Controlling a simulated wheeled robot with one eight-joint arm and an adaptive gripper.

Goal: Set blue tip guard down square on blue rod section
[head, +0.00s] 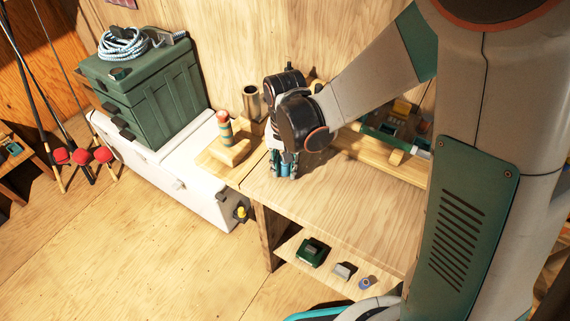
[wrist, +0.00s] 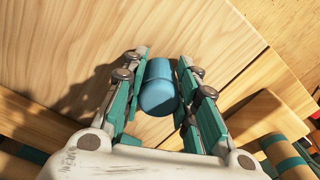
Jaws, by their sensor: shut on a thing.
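My gripper (head: 284,172) points down over the wooden bench top, near its left end. It is shut on a blue cylinder, the blue tip guard (wrist: 158,93), which sits between the two teal-padded fingers in the wrist view.
A striped, red-topped post (head: 225,127) on a wooden base and a metal cup (head: 251,103) stand left of my gripper. A wooden rack (head: 385,158) lies behind right. The bench top (head: 335,205) is clear in front. A green tackle box (head: 150,85) sits on a white cooler (head: 165,170).

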